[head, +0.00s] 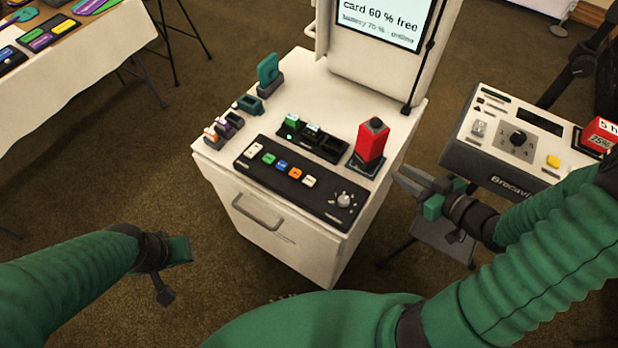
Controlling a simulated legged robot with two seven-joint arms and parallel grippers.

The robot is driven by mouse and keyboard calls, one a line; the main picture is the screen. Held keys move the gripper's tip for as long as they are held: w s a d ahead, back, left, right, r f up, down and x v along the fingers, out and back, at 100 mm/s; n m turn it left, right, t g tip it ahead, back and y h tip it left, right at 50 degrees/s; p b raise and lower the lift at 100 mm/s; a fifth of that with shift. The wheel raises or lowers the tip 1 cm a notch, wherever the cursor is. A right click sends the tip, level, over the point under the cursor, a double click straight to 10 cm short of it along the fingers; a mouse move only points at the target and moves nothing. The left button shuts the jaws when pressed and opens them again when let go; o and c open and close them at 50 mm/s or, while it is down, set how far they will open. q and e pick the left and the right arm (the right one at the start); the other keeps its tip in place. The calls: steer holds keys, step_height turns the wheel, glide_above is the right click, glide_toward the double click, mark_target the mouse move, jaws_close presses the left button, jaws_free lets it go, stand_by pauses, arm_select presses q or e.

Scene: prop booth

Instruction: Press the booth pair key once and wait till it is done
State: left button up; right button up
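A white cabinet (215,164) stands in the middle with a black key panel (325,202) along its front top edge. On the panel are a white key (252,150), a green key (268,159), a blue key (281,166), an orange key (295,173), another white key (309,181) and a round knob (344,199). Their labels are too small to read, so I cannot tell which is the pair key. My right gripper (421,194) is open, right of the cabinet and apart from the panel. My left gripper (177,272) is open, left of the cabinet's front, touching nothing.
A red device (371,143) stands in a dock behind the panel, beside a black charger (318,141). A teal item (268,72) and small holders (230,124) sit left. A screen (385,18) rises behind. A grey control box (515,145) stands right, near my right arm.

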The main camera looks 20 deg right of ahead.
jaws_close()
stand_by(1.1)
